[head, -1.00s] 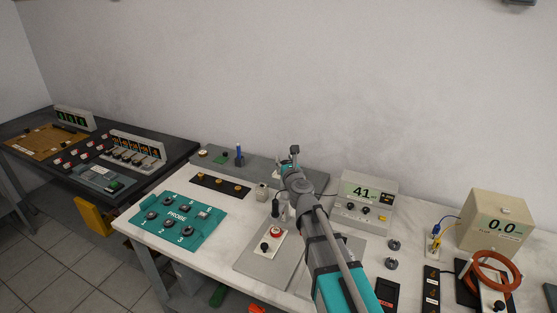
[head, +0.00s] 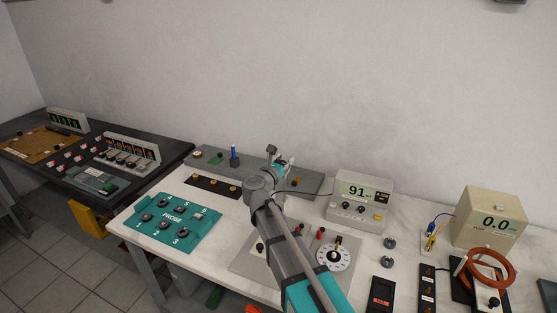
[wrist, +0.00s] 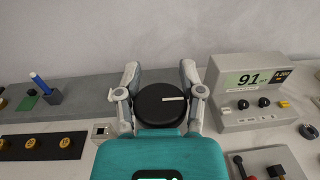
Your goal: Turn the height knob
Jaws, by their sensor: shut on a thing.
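A large round black knob (wrist: 158,106) with a white line across its face sits between the two fingers of my gripper (wrist: 160,98) in the wrist view. My gripper is shut on this knob, one finger on each side. The white line lies nearly level, on the right part of the face. In the head view my gripper (head: 279,166) is over the grey plate (head: 309,183) at the back of the white table, and my arm hides the knob there. I see no readable label on the knob.
A meter (head: 361,190) reading 91 stands right of my gripper. A white dial (head: 322,262) with a black knob is on the front plate. A blue pen-like rod (head: 233,151) stands at the left. A teal probe tray (head: 183,238) lies front left.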

